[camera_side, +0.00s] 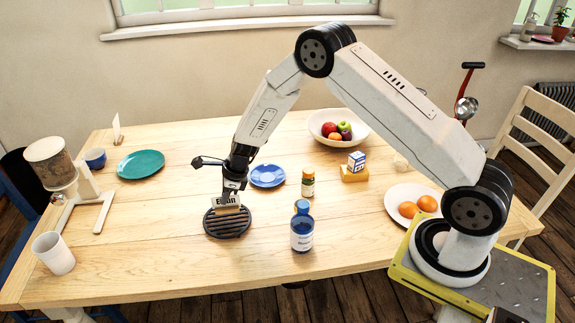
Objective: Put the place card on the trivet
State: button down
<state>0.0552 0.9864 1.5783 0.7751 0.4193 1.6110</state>
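The place card (227,203) is a small white card with dark lettering in a wooden base. It is upright over the back part of the trivet (228,230), a round dark slatted disc on the table. I cannot tell whether the base touches the trivet or is just above it. My gripper (229,192) points down and its dark fingers overlap the card's upper part, seemingly closed on it. The fingers hide some of the lettering.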

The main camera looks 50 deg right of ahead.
jog(key=shift+w+f, duration=0.2)
jog(key=shift+w+f, duration=0.3)
jog(key=shift+f, duration=1.55)
jog(key=shift+f, duration=0.15)
jog(key=c, duration=0.8)
grip_release()
jog(key=shift+c, duration=0.2)
jog(key=v, duration=1.2)
